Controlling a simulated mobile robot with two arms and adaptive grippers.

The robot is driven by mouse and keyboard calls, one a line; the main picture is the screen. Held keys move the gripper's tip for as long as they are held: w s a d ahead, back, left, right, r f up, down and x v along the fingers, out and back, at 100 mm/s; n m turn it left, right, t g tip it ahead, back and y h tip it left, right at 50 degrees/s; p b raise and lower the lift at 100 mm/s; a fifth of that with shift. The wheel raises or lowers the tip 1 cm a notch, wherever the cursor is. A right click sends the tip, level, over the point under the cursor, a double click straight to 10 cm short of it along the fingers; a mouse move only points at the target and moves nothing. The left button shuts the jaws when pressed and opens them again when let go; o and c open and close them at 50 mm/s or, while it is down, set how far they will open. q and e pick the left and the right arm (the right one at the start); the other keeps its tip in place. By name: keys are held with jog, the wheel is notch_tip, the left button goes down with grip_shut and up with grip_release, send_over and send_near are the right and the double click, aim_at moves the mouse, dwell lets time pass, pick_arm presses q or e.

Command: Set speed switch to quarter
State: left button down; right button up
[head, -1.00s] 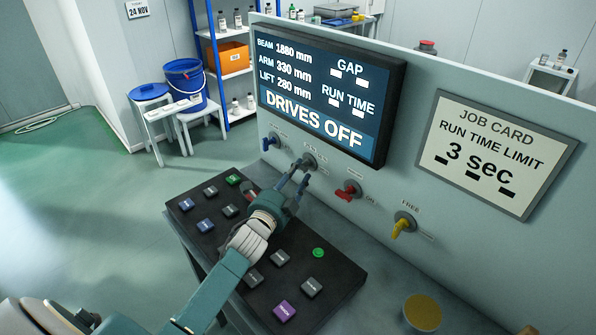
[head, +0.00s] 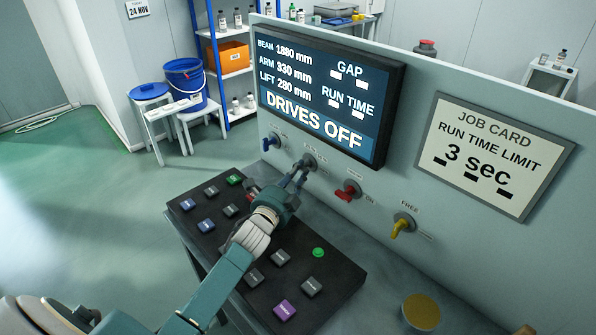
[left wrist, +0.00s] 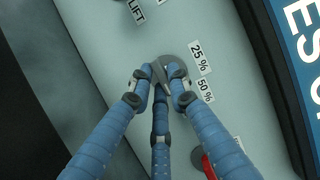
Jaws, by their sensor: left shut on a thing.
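The speed switch (head: 309,162) is a grey rotary knob on the panel below the display, between the blue and red switches. In the left wrist view, its round grey base (left wrist: 178,66) sits beside printed labels reading 25 % and 50 %. My left gripper (head: 301,172) reaches up to it over the key console. In the left wrist view, the blue fingers of my left gripper (left wrist: 160,82) are closed on the switch's grey handle. The fingers partly cover the handle, so its exact pointing direction is hard to tell. My right gripper is not in view.
A blue switch (head: 271,142) is to the left, a red switch (head: 347,190) and a yellow switch (head: 402,225) to the right. The display (head: 330,90) overhangs above and reads DRIVES OFF. The black key console (head: 340,283) lies below my arm. A job card (head: 492,155) hangs at right.

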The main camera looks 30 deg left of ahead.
pick_arm(q)
jog(key=shift+a+r+n+g+h+p, duration=0.15)
jog(key=shift+n+g+h+p, duration=0.75)
jog(key=shift+n, duration=1.3)
jog(key=shift+d+r+n+g+h+p, duration=0.1)
jog(key=shift+n+g+h+p, duration=0.8)
jog(key=shift+n, duration=1.3)
jog(key=shift+a+r+n+g+h+p, duration=0.15)
jog(key=shift+n+g+h+p, duration=0.75)
jog(key=shift+n, duration=1.3)
jog(key=shift+d, duration=0.1)
jog(key=c, duration=1.7)
grip_release()
jog(key=shift+r, duration=0.1)
